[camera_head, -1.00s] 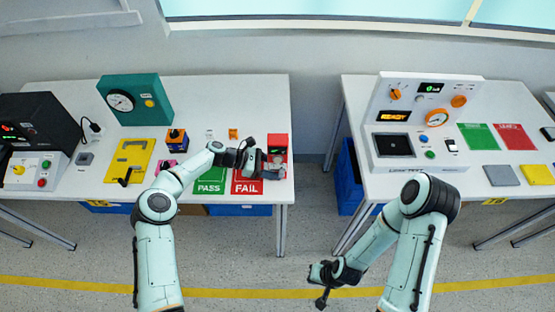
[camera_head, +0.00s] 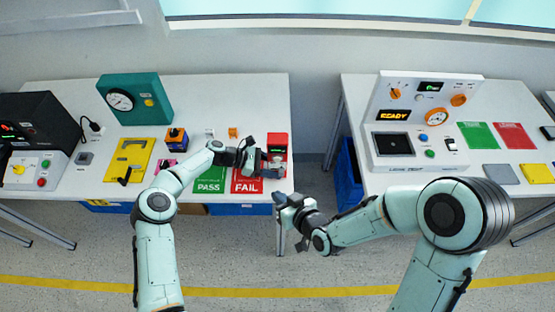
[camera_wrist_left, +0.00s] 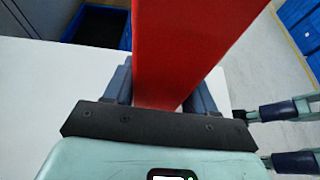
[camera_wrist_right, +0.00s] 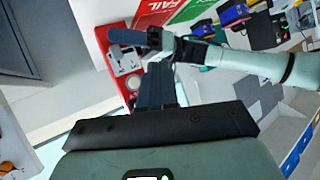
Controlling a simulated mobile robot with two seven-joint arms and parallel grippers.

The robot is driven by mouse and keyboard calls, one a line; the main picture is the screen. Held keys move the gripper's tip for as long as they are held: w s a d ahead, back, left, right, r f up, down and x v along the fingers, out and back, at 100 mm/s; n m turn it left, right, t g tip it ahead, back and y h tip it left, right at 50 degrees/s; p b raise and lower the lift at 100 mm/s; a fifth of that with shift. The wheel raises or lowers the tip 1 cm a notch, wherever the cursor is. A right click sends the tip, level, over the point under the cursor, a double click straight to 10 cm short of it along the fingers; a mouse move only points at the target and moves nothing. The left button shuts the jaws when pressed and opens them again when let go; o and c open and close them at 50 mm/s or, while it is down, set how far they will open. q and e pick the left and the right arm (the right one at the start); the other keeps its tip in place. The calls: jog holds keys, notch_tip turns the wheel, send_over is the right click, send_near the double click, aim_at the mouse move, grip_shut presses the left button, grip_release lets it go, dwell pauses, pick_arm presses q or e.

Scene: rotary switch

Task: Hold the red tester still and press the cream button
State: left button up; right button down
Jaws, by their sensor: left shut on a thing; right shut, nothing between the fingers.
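In the right wrist view the tester's red edge (camera_wrist_right: 103,38) and grey panel (camera_wrist_right: 124,60) show, with a pale round spot (camera_wrist_right: 133,82) that looks like the cream button. My right gripper (camera_head: 283,199) is shut and empty, in front of the table's right end, apart from the tester. Its fingers (camera_wrist_right: 156,85) partly cover the tester.
A red FAIL mat (camera_head: 247,182) and a green PASS mat (camera_head: 208,183) lie left of the tester. A gap separates this table from the right table (camera_head: 405,180), which bears a white console (camera_head: 385,120). A blue bin (camera_head: 347,178) stands in the gap.

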aim_at(277, 159)
jog(key=shift+w+d, duration=0.1)
jog(key=shift+w, duration=4.35)
jog(key=shift+w, duration=0.1)
jog(key=shift+w, duration=0.3)
jog(key=shift+w, duration=0.45)
jog(key=shift+s, duration=0.9)
